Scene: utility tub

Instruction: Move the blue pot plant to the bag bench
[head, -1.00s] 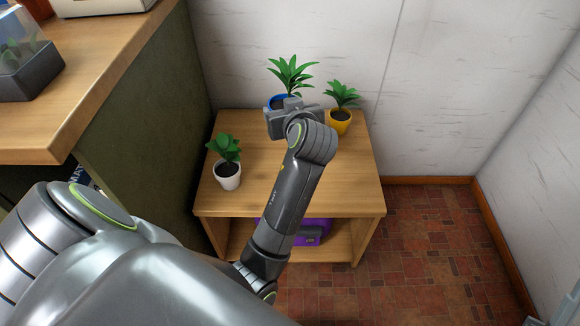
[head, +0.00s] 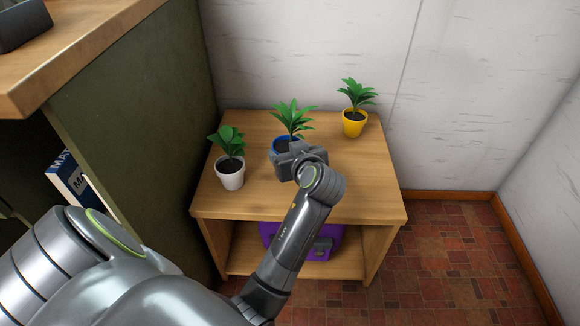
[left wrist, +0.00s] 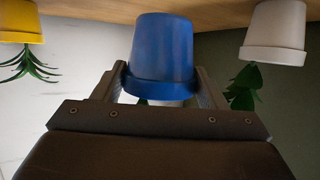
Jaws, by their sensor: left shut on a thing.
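The blue pot plant, a blue pot (head: 280,143) with green leaves (head: 293,115), is over the top of a wooden bench (head: 340,190), between a white pot plant and a yellow pot plant. My left gripper (head: 287,150) is shut on the blue pot from the near side. In the left wrist view, which looks upside down, the blue pot (left wrist: 163,50) sits between the two fingers. I cannot tell whether its base touches the wood. A purple bag-like item (head: 300,243) lies on the bench's lower shelf, partly hidden by my arm. My right gripper is not in view.
The white pot plant (head: 230,176) stands close left of the blue one. The yellow pot plant (head: 354,124) stands at the back right. A green panel (head: 150,110) and a higher wooden counter (head: 75,55) bound the left. The bench's right front is clear.

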